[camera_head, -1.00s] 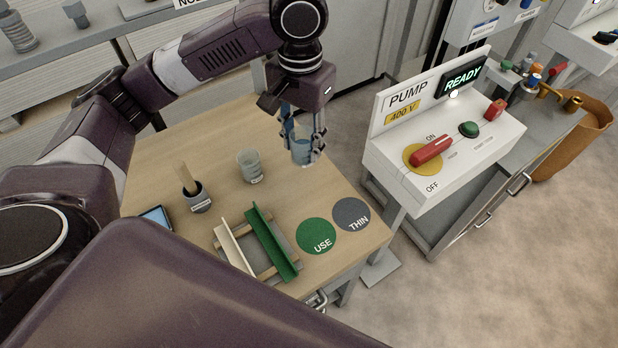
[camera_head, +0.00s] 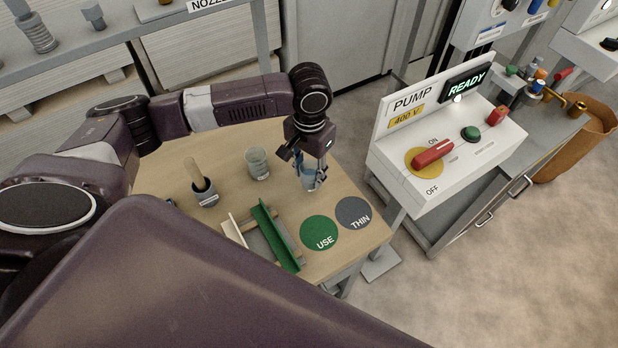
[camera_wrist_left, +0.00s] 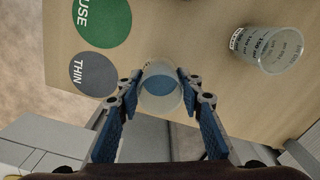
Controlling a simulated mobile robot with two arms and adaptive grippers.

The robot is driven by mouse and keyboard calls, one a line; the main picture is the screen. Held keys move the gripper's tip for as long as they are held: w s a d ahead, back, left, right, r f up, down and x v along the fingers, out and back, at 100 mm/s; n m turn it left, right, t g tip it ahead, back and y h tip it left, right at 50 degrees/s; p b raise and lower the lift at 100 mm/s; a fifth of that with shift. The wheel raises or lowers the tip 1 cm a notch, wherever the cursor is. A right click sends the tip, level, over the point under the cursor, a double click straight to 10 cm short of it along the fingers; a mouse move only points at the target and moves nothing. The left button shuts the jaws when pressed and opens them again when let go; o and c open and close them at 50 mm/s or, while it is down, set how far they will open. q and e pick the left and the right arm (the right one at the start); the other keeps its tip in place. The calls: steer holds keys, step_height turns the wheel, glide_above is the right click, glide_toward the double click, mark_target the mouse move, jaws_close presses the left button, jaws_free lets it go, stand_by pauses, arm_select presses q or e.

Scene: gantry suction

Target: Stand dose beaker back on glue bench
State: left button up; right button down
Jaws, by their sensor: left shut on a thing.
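The dose beaker (camera_head: 308,178) is a clear cup with blue liquid. My left gripper (camera_head: 310,172) is shut on it and holds it upright at the right side of the wooden glue bench (camera_head: 345,190). In the left wrist view the beaker (camera_wrist_left: 160,88) sits between the blue fingers of the gripper (camera_wrist_left: 160,105). I cannot tell whether its base touches the bench. A second clear beaker (camera_head: 258,163) stands on the bench to the left; it also shows in the left wrist view (camera_wrist_left: 268,45). My right gripper is not in view.
A green disc marked USE (camera_head: 319,232) and a grey disc marked THIN (camera_head: 352,213) lie on the bench front. A green and cream jig (camera_head: 272,235) and a dark brush pot (camera_head: 205,194) stand left of them. The white pump box (camera_head: 445,160) is to the right.

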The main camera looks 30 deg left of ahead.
mark_target(309, 181)
arm_select(q)
step_height(309, 181, down, 4)
steer(key=shift+r, duration=0.2)
steer(key=shift+f, duration=0.1)
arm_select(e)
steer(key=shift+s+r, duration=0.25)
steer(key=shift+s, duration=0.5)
arm_select(q)
steer(key=o, duration=1.3)
steer(key=shift+f, duration=0.1)
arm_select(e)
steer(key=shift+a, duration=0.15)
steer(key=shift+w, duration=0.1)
arm_select(q)
step_height(309, 181, up, 12)
steer(key=shift+r+b, duration=0.15)
steer(key=shift+b, duration=0.9)
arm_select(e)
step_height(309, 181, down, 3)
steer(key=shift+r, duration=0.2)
